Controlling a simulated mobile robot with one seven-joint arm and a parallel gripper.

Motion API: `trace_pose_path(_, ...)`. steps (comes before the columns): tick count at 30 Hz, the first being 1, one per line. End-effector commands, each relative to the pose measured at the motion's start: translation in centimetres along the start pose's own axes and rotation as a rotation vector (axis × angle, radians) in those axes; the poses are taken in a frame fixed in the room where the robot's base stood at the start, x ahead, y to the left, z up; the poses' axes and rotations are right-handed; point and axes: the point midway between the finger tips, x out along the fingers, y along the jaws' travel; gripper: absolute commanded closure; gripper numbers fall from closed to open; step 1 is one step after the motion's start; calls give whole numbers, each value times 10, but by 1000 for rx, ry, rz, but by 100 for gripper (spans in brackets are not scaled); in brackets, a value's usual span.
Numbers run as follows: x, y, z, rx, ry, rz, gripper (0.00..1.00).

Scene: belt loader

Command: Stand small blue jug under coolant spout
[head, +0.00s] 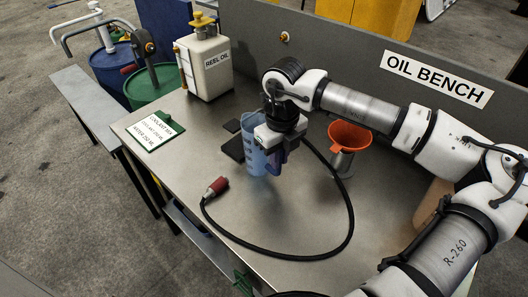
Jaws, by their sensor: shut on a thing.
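The small blue jug (252,158) is translucent and stands upright, on or just above the steel bench; I cannot tell which. My gripper (274,158) is at its right side, pointing down and shut on it, seemingly at the darker blue handle, which the gripper partly hides. Bent spout pipes (88,27) rise over a blue drum (113,65) and a green drum (152,85) beyond the bench at the upper left. I cannot tell which one is the coolant spout. A card about coolant mix (155,130) lies on the bench's left side.
A black flat item (232,149) lies beside the jug. A black hose with a red end (217,186) loops across the bench front. An orange funnel (350,137) stands right. A grey side shelf (88,100) adjoins the drums.

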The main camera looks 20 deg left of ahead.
Motion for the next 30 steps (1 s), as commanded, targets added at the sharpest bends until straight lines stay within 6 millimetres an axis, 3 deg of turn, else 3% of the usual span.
trace_pose_path(5, -4, 0, 0, 0, 0, -1, 100)
trace_pose_path(11, -24, 0, 0, 1, -2, -3, 100)
trace_pose_path(14, -44, -1, 1, 2, -2, -5, 100)
trace_pose_path(24, -139, 0, 1, 1, -2, -4, 100)
trace_pose_path(30, -179, 1, 0, 1, -1, -2, 100)
